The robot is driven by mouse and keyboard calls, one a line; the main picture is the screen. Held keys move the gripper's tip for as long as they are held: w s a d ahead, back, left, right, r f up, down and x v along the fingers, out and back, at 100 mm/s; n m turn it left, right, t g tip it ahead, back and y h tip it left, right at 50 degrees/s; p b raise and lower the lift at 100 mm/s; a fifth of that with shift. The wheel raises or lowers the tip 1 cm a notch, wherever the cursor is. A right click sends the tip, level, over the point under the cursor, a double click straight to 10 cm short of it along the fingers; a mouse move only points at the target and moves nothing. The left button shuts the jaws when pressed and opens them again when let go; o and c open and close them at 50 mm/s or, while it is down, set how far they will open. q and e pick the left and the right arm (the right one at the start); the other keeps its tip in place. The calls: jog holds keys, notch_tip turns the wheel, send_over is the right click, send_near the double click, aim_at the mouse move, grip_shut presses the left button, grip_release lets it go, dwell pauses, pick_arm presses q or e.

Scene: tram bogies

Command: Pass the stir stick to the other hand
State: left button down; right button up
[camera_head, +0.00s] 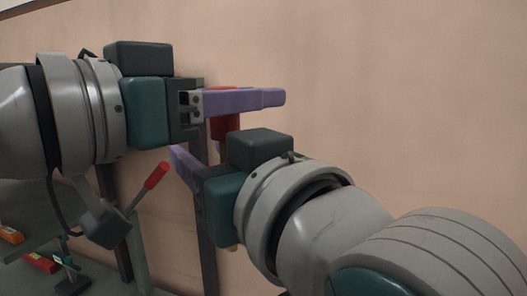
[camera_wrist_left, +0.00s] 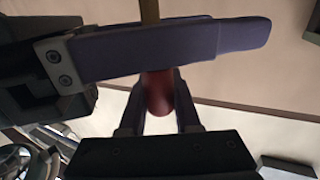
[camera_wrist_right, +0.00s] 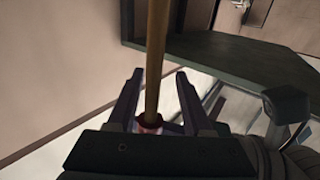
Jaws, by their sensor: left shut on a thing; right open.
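The stir stick has a red handle (camera_head: 224,127) and a wooden shaft that runs down behind my right gripper; its lower end shows below. My left gripper (camera_head: 278,97) is shut on the red handle, which also shows between its fingers in the left wrist view (camera_wrist_left: 160,92). My right gripper (camera_head: 180,160) is open, just below the left one. In the right wrist view the wooden shaft (camera_wrist_right: 156,60) passes between its spread fingers (camera_wrist_right: 155,90). A right finger (camera_wrist_left: 150,48) crosses in front of the handle in the left wrist view. Contact with the right fingers cannot be told.
A dark green workbench (camera_head: 25,205) stands at the lower left. An orange item (camera_head: 10,235) and a red item (camera_head: 40,262) lie there, near a clamp-like tool (camera_head: 72,278). A red-handled lever (camera_head: 156,175) rises nearby. A plain wall fills the background.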

jog(key=shift+c, duration=0.2)
jog(key=shift+s+a, duration=0.1)
grip_shut()
pick_arm(q)
jog(key=c, duration=0.5)
grip_release()
jog(key=shift+c, duration=0.2)
